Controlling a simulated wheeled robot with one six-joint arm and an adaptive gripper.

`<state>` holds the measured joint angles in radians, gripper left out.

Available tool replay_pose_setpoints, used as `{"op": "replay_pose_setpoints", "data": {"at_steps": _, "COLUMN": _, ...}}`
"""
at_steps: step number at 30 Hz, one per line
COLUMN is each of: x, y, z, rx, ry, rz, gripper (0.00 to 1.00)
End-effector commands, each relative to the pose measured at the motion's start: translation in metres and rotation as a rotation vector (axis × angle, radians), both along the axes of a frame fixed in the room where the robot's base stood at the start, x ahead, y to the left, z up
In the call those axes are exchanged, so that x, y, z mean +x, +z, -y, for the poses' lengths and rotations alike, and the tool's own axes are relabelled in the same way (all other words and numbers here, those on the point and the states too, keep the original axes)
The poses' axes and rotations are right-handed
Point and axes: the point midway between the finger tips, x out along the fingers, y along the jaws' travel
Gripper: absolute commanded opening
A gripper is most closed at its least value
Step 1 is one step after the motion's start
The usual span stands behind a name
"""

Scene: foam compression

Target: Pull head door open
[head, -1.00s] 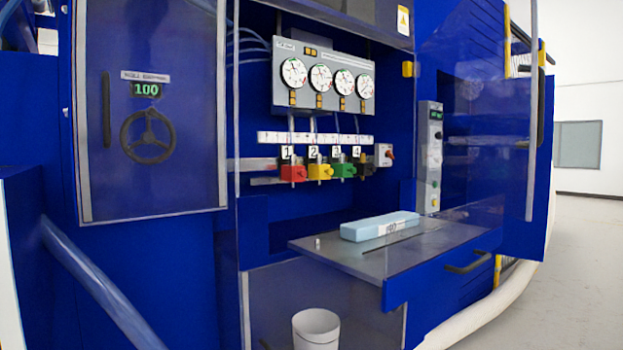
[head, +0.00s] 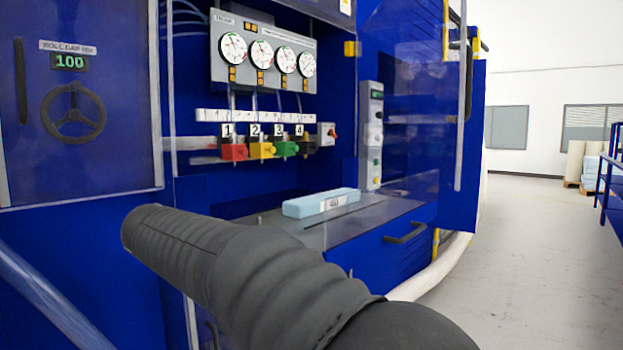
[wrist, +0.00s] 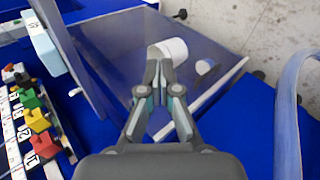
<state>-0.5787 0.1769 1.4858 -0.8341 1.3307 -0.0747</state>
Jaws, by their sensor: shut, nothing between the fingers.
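A clear door panel (head: 415,110) with a dark upright handle (head: 468,80) stands swung out at the right of the blue machine's open bay in the head view. Which panel is the head door is not labelled legibly. In the wrist view my gripper (wrist: 158,82) is shut and empty, its fingertips together in front of a clear panel (wrist: 120,45) and a white cylinder (wrist: 172,50). I cannot tell whether the tips touch anything. In the head view my dark grey arm crosses the foreground and hides the lower machine; the gripper does not show there.
A light-blue foam block (head: 320,203) lies on the grey shelf (head: 385,212). Coloured valves (head: 262,150) sit under several gauges (head: 260,55). A panel with a handwheel (head: 73,120) is at left. A bluish tube (wrist: 290,110) runs down the right.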

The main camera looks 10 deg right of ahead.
Motion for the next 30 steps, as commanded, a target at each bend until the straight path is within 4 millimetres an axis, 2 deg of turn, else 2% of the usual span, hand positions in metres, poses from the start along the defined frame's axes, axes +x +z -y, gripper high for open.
{"op": "replay_pose_setpoints", "data": {"at_steps": 1, "x": 0.018, "y": 0.019, "z": -0.011, "rx": -0.075, "ry": 0.003, "rz": 0.039, "gripper": 0.0}}
{"op": "replay_pose_setpoints", "data": {"at_steps": 3, "x": 0.036, "y": 0.052, "z": -0.02, "rx": -0.182, "ry": -0.011, "rz": 0.099, "gripper": 0.0}}
{"op": "replay_pose_setpoints", "data": {"at_steps": 7, "x": 0.049, "y": 0.121, "z": -0.025, "rx": -0.364, "ry": -0.092, "rz": 0.224, "gripper": 0.0}}
{"op": "replay_pose_setpoints", "data": {"at_steps": 10, "x": 0.041, "y": 0.173, "z": -0.02, "rx": -0.476, "ry": -0.194, "rz": 0.309, "gripper": 0.0}}
{"op": "replay_pose_setpoints", "data": {"at_steps": 12, "x": 0.028, "y": 0.203, "z": -0.013, "rx": -0.532, "ry": -0.271, "rz": 0.353, "gripper": 0.0}}
{"op": "replay_pose_setpoints", "data": {"at_steps": 15, "x": 0.009, "y": 0.233, "z": -0.003, "rx": -0.587, "ry": -0.365, "rz": 0.391, "gripper": 0.0}}
{"op": "replay_pose_setpoints", "data": {"at_steps": 18, "x": -0.005, "y": 0.248, "z": 0.004, "rx": -0.619, "ry": -0.426, "rz": 0.4, "gripper": 0.0}}
{"op": "replay_pose_setpoints", "data": {"at_steps": 21, "x": -0.008, "y": 0.251, "z": 0.011, "rx": -0.632, "ry": -0.445, "rz": 0.394, "gripper": 0.0}}
{"op": "replay_pose_setpoints", "data": {"at_steps": 26, "x": -0.002, "y": 0.251, "z": 0.03, "rx": -0.634, "ry": -0.449, "rz": 0.392, "gripper": 0.0}}
{"op": "replay_pose_setpoints", "data": {"at_steps": 30, "x": 0.006, "y": 0.25, "z": 0.055, "rx": -0.634, "ry": -0.448, "rz": 0.391, "gripper": 0.0}}
